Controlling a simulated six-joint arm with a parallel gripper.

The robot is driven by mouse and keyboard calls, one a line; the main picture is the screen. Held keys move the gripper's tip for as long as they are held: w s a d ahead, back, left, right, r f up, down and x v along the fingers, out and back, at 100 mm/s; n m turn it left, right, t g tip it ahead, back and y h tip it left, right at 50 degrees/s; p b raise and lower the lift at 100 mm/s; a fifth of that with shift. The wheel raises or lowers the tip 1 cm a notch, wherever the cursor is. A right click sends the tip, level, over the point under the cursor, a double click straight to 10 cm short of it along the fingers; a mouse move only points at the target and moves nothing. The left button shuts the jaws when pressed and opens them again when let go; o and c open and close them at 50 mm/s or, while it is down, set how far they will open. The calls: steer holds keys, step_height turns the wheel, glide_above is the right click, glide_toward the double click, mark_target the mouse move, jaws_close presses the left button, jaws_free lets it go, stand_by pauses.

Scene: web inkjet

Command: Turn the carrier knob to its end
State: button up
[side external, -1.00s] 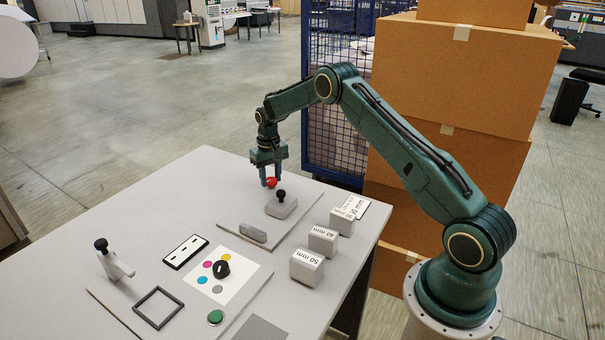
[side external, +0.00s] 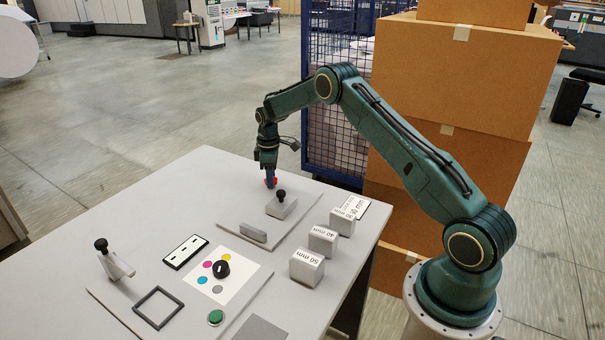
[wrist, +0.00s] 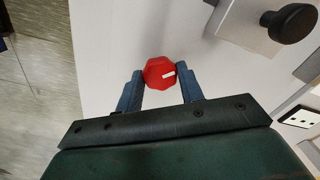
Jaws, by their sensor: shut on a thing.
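The red knob (wrist: 160,72) has a faceted rim and a white index mark that points right in the wrist view. My gripper (wrist: 161,80) is shut on it, with one blue finger on each side. In the side external view the red knob (side external: 275,181) is mostly hidden behind the fingers of my gripper (side external: 269,181), which points down at the far end of the table. A grey block carriage (side external: 283,207) with a black ball handle (side external: 281,195) stands just in front of the knob.
A grey bar (side external: 253,232) lies nearer on the same plate. Grey blocks marked 40 mm (side external: 323,240) and 50 mm (side external: 306,267) stand to the right. A black dial (side external: 221,268), green button (side external: 216,317) and lever (side external: 116,264) are nearer.

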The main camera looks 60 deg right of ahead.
steer(key=shift+n, duration=1.2)
steer(key=o, duration=1)
steer(key=shift+r, duration=0.15)
step_height(320, 180, up, 14)
steer(key=shift+f, duration=0.2)
steer(key=shift+r, duration=0.1)
